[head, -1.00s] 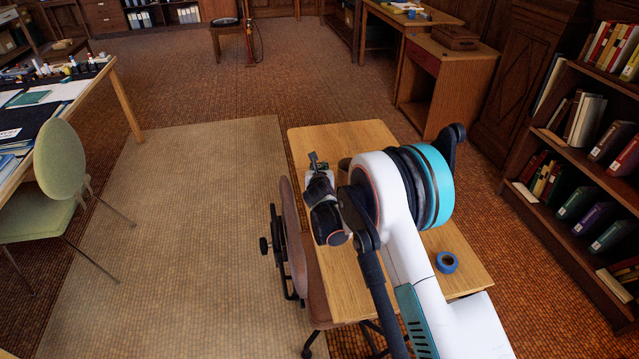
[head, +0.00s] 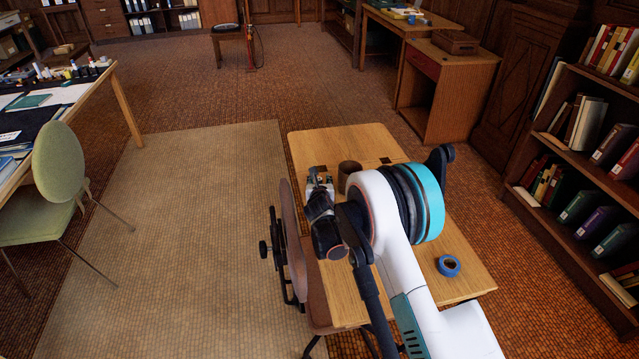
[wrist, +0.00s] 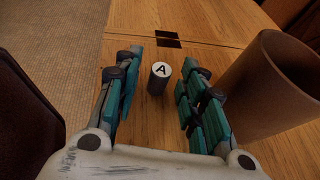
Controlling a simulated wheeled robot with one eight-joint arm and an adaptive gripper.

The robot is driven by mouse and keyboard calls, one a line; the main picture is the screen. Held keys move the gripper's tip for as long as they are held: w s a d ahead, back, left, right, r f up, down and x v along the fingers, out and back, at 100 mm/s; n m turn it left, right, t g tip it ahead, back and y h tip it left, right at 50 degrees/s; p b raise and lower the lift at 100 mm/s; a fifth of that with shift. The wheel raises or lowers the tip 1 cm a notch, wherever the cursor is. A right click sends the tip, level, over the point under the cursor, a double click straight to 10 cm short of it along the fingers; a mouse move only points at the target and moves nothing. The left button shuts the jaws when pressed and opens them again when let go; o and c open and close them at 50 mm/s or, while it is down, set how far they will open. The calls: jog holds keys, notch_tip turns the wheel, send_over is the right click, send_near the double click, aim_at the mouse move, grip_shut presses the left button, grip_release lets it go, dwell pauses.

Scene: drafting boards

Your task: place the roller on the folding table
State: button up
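A small dark cylinder with a white top marked "A" (wrist: 159,78), which seems to be the roller, stands upright on the wooden folding table (head: 375,290). The table's bare top also fills much of the wrist view (wrist: 225,60). My gripper (wrist: 155,95) is open, with its teal-padded fingers on either side of the cylinder and a visible gap to each. In the head view my gripper (head: 320,178) is over the table's left side; the cylinder cannot be made out clearly there.
A brown open cup (wrist: 273,85) stands close right of my gripper; it shows in the head view (head: 349,176). A blue tape roll (head: 448,266) lies near the table's right edge. A chair (head: 293,235) stands against the left edge. A dark slot (wrist: 168,39) marks the table top.

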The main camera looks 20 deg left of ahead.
jog(key=shift+r, duration=0.15)
jog(key=p+v, duration=0.3)
jog(key=v, duration=0.9)
jog(key=shift+p, duration=0.3)
